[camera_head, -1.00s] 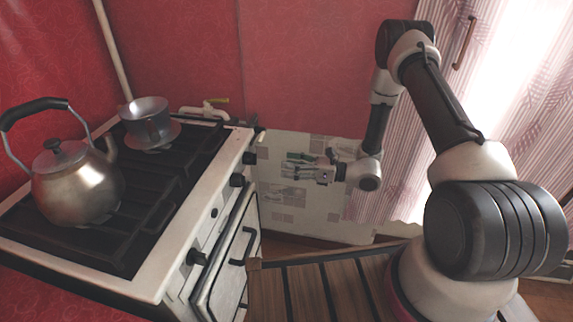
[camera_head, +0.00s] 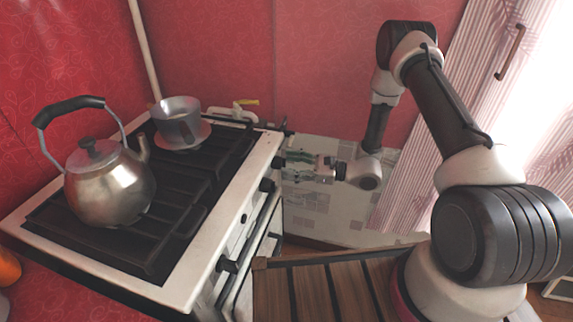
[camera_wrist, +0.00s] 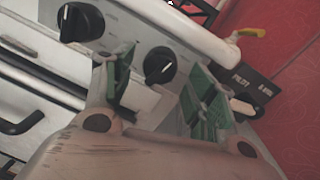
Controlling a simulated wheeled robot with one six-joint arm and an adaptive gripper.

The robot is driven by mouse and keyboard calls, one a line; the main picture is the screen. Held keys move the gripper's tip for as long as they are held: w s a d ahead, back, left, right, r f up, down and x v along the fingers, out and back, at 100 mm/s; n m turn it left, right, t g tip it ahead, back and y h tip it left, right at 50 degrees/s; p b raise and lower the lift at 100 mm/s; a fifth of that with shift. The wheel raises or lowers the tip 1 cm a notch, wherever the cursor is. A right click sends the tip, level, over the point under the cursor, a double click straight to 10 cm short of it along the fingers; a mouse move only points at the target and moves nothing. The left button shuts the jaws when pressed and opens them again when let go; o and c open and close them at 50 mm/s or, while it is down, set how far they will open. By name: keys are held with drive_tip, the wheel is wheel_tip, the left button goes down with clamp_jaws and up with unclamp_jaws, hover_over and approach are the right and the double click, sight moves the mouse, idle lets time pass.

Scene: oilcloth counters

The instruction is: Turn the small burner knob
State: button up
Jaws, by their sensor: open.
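Black burner knobs sit on the stove's white front panel. In the head view, one knob (camera_head: 277,162) is right at the fingertips and another (camera_head: 266,185) is just nearer. I cannot read which knob is for the small burner. My gripper (camera_head: 292,166) is open and empty, its green-padded fingers pointing at the panel. The wrist view shows the fingers (camera_wrist: 166,90) spread; contact with the knob cannot be told.
A white rail (camera_wrist: 185,30) runs above the knobs. The oven door handle (camera_wrist: 20,125) lies below the panel.

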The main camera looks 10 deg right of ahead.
drive_tip(key=shift+w+a, duration=0.15)
drive_tip(key=shift+a, duration=0.5)
drive_tip(key=shift+c, duration=0.2)
drive_tip(key=c, duration=1)
